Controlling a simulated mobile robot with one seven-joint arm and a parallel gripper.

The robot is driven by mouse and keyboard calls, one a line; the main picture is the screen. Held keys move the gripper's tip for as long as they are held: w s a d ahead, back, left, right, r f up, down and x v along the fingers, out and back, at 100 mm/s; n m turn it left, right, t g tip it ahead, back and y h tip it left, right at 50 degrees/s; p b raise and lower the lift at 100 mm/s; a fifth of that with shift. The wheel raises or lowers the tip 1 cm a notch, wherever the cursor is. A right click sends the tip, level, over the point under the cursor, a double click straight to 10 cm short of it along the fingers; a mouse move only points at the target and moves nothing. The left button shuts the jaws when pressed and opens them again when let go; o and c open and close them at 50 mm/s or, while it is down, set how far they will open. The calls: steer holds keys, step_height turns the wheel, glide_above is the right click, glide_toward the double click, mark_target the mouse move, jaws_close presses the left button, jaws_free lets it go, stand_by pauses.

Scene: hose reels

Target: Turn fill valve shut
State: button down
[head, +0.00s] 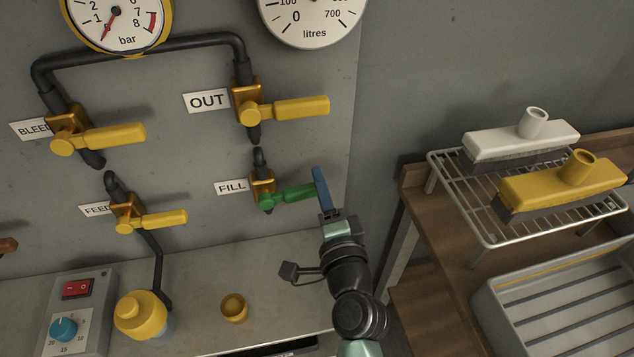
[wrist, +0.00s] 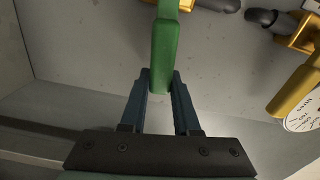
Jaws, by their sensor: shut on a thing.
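The fill valve has a green lever handle (head: 290,195) on a brass body (head: 262,182), beside the white FILL label (head: 231,187). The handle points right from the valve, roughly crosswise to the dark pipe and tilted slightly up at its end. My gripper (head: 320,190) is at the handle's free end, its blue fingers closed on it. In the wrist view the green handle (wrist: 164,55) runs down between the two fingers (wrist: 160,95), one on each side. The valve body is mostly out of the wrist view.
Yellow-handled valves OUT (head: 300,107), BLEED (head: 112,137) and FEED (head: 163,220) share the panel. A yellow bottle (head: 140,315), a small yellow cup (head: 233,308) and a control box (head: 75,310) stand below. A wire rack (head: 470,212) with two brush heads is at right.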

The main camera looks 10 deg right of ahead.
steer(key=shift+f+m+b, duration=0.3)
steer(key=shift+f+m, duration=0.5)
steer(key=shift+f, duration=0.05)
steer(key=c, duration=0.6)
jaws_free()
steer(key=shift+c, duration=0.2)
steer(key=shift+s, duration=0.15)
steer(key=s+b, duration=0.2)
steer(key=s, duration=1)
steer(key=shift+s, duration=0.4)
